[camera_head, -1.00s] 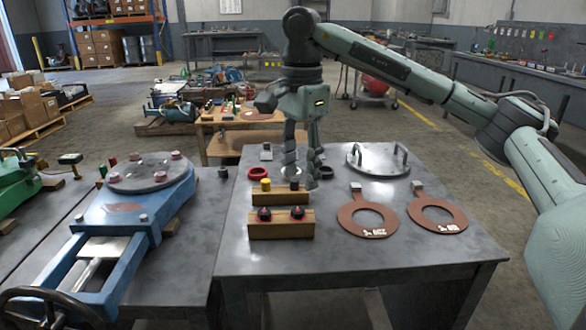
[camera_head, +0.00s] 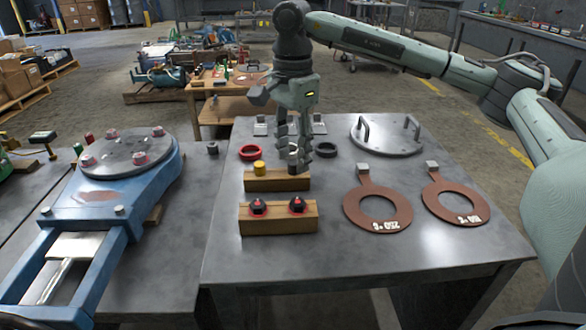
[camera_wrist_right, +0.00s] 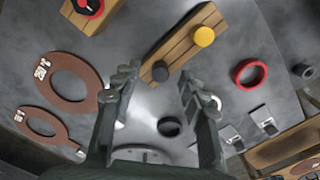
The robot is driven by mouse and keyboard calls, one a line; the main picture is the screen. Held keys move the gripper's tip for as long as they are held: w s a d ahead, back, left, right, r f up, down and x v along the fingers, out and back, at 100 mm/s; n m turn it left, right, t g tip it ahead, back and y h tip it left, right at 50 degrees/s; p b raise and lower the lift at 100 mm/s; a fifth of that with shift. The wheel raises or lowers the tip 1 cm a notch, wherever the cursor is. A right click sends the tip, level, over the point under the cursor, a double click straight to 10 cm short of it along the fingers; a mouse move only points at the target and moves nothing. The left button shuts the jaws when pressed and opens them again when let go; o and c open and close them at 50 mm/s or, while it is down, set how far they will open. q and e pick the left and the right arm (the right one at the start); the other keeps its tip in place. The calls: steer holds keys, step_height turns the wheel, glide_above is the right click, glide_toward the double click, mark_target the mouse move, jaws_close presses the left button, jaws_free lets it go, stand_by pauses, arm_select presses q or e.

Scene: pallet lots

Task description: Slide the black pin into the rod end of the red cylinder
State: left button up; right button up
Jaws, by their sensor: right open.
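A short black pin (camera_head: 293,169) stands in the right end of the rear wooden block (camera_head: 264,184), with a yellow-topped pin (camera_head: 259,167) beside it. My right gripper (camera_head: 294,157) is open and points down at the black pin, its fingers partly hiding it. In the right wrist view the dark pin top (camera_wrist_right: 160,72) shows between and just beyond the open fingertips (camera_wrist_right: 159,78); contact cannot be told. I cannot pick out a red cylinder with a rod end in these frames. My left gripper is not in view.
The front wooden block (camera_head: 278,219) holds two black-and-red knobs. A red ring (camera_head: 252,152), a black ring (camera_head: 326,149), two brown ring plates (camera_head: 352,218) and a handled round cover (camera_head: 363,136) lie on the table. A blue valve (camera_head: 125,184) lies left. The front right tabletop is clear.

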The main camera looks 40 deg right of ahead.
steer(key=shift+f, duration=0.75)
steer(key=shift+c, duration=0.6)
jaws_close()
steer(key=shift+r, duration=0.1)
